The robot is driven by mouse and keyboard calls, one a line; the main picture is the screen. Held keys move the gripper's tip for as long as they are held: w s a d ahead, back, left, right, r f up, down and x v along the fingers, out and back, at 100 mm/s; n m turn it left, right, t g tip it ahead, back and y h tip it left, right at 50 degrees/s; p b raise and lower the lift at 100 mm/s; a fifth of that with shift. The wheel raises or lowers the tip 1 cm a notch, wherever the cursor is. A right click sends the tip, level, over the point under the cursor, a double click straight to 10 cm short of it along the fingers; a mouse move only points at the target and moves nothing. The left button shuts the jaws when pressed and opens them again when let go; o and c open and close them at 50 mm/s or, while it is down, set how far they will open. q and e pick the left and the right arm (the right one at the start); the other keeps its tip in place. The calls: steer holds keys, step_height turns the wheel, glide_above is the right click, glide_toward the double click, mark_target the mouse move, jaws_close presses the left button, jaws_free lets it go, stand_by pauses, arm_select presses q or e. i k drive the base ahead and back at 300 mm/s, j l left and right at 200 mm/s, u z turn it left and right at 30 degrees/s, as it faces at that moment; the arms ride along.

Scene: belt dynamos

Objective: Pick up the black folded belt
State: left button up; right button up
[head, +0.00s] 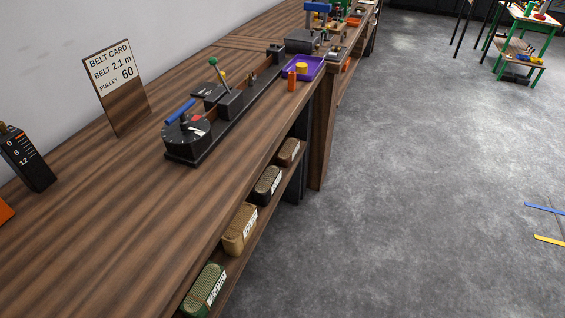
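The black folded belt (266,183) lies on the shelf under the workbench top, with a pale label on its front end. It sits in a row between a brown folded belt (287,152) farther back and a tan folded belt (239,229) nearer. A green folded belt (203,291) lies nearest. The bench top's edge runs close above the row. Neither of my grippers shows in the head view.
The workbench top (100,215) carries a black machine with a dial (187,137), a belt card (118,95), a black gauge block (27,160) and a purple tray (305,69). Grey floor (400,200) right of the shelf is clear. A green-framed table (525,45) stands far right.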

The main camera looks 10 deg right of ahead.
mark_target(264, 189)
steer(key=i+l+u, duration=0.4)
steer(key=i+l, duration=0.15)
steer(key=i+l+u, duration=0.45)
steer(key=i+l, duration=0.15)
steer(key=l, duration=0.15)
steer(key=i+l+u, duration=0.2)
steer(key=l, duration=0.2)
steer(key=i+l+u, duration=0.2)
steer(key=l, duration=0.25)
